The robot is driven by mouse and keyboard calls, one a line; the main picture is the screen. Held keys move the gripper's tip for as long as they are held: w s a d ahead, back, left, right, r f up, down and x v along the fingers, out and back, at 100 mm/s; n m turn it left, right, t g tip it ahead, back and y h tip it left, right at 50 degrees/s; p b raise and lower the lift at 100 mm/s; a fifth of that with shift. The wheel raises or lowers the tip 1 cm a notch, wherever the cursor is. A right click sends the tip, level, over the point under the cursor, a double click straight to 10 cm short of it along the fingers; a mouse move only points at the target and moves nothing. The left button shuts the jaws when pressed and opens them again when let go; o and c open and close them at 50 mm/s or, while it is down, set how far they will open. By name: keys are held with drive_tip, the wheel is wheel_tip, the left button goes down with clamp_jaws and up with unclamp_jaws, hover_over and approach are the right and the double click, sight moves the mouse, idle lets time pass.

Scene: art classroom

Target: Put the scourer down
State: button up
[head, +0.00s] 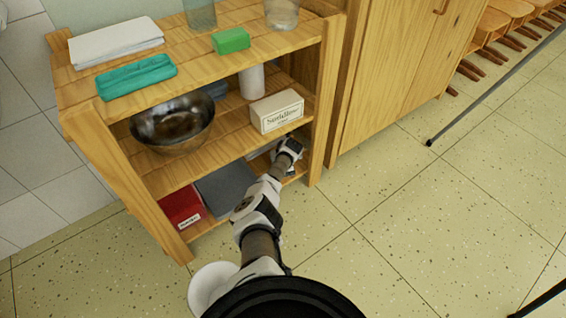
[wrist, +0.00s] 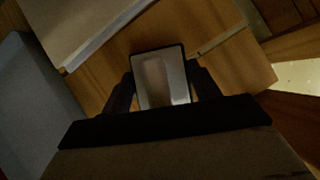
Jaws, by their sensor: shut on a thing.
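My gripper (wrist: 163,85) is shut on a small rectangular block, the scourer (wrist: 162,78), with a pale face and dark rim. A finger stands on each side of it. In the head view my gripper (head: 289,158) reaches into the right end of the wooden shelf unit's lowest level. There the scourer is mostly hidden by my gripper. In the wrist view the wooden board (wrist: 235,70) lies beneath and around the scourer; I cannot tell whether they touch.
On the lowest level are a red box (head: 182,207), a grey box (head: 226,187) and a pale flat stack (wrist: 85,35) near the scourer. Above stand a metal bowl (head: 172,124) and a cream box (head: 277,111). The shelf's right post (head: 327,95) is close to my gripper.

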idle(0.3)
drive_tip(key=o, duration=1.1)
drive_tip(key=p+v, duration=0.6)
drive_tip(key=shift+r, duration=0.35)
drive_tip(key=shift+s+r, duration=0.3)
drive_tip(key=shift+r, duration=0.05)
